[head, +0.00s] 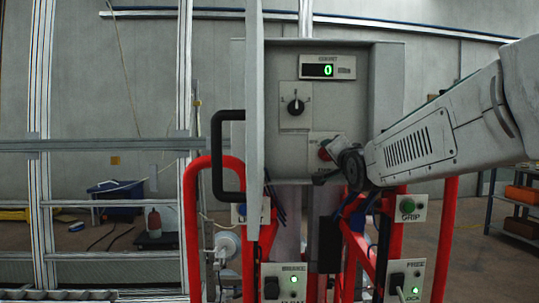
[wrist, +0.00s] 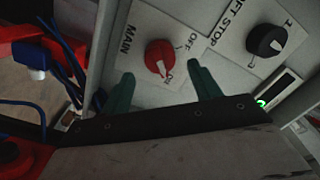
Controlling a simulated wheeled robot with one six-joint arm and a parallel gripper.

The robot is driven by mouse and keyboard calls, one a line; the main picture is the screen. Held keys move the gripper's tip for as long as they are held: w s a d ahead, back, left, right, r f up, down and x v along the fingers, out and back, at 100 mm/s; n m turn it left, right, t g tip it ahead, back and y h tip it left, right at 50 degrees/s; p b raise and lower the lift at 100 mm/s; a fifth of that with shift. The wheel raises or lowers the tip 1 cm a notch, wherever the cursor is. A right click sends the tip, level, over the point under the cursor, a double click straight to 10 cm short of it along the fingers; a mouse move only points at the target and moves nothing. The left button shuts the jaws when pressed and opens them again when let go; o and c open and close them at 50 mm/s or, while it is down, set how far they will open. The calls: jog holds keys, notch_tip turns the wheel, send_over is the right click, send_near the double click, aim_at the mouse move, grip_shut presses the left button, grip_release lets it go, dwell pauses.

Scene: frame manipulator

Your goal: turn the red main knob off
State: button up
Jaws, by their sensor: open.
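The red main knob (wrist: 157,54) is on a pale panel plate in the wrist view, beside the word MAIN. Its white mark points down-right, towards the small ON label and away from OFF. My gripper (wrist: 164,88) is open, with one green finger on each side below the knob. I see no contact; the knob is just beyond the fingertips. In the head view the red knob (head: 324,153) shows at the left of my gripper (head: 331,160), partly hidden by it.
A black knob (wrist: 266,40) sits on a neighbouring plate; it is above the red one in the head view (head: 296,106). A display (head: 327,70) reads green 0. The open cabinet door (head: 254,130) with a black handle (head: 217,160) stands left. Red frame tubes (head: 190,215) are below.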

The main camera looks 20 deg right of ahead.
jog(key=shift+x, duration=1.9)
jog(key=c, duration=1)
